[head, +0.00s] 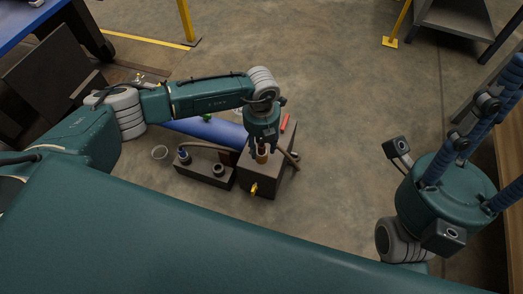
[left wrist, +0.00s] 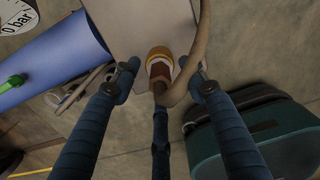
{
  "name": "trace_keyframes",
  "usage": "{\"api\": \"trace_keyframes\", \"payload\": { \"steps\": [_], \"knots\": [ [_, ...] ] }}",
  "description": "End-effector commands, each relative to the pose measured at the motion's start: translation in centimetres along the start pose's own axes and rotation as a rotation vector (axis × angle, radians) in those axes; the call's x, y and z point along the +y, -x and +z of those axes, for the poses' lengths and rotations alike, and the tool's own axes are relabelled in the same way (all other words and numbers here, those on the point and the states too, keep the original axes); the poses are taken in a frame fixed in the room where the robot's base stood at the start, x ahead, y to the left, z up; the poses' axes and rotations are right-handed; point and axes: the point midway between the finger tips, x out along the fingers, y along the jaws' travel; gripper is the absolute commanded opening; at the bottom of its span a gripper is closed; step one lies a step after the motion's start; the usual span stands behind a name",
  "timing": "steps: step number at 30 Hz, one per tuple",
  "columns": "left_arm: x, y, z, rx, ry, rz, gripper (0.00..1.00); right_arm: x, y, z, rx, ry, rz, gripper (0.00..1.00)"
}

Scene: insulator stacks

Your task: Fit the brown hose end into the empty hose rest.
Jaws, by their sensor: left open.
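The brown hose end (head: 262,154), with a yellowish-white band, stands on or in the top of a dark box (head: 258,182). It also shows in the left wrist view (left wrist: 159,68), with its hose (left wrist: 198,65) looping at the right. My left gripper (head: 262,146) points down over it. Its blue fingers (left wrist: 160,72) are open on either side of the hose end, with gaps visible. A low dark block (head: 205,178) left of the box carries an empty ring-shaped hose rest (head: 218,169) and a blue-marked fitting (head: 184,156).
A blue cylinder (head: 205,130) lies behind the block; a gauge (left wrist: 18,14) is beside it in the wrist view. A red piece (head: 285,123) and a yellow fitting (head: 253,189) are at the box. A clear ring (head: 160,152) lies left. Floor to the right is free.

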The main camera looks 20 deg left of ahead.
Motion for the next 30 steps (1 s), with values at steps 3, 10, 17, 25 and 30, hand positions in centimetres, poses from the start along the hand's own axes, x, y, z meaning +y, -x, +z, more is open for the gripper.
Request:
{"api": "trace_keyframes", "payload": {
  "steps": [3,10,17,25,30],
  "knots": [
    [0.0,0.0,0.0,0.0,0.0,0.0,0.34,0.0,0.0,0.0,-0.001,0.0,0.0,0.4],
    [0.0,0.0,0.0,0.001,0.0,0.0,0.0,0.0,0.0,0.1,-0.002,0.0,0.0,0.4],
    [0.0,0.1,0.0,0.0,0.0,-0.001,0.0,0.0,0.0,0.1,-0.003,0.0,0.0,0.4],
    [0.0,1.1,0.1,-0.001,0.0,-0.001,0.0,0.2,-0.3,1.9,-0.082,0.007,0.002,0.4],
    [-0.1,2.6,0.1,-0.002,0.0,-0.002,0.0,0.4,-0.2,4.7,-0.204,0.014,0.004,0.4]
  ]
}}
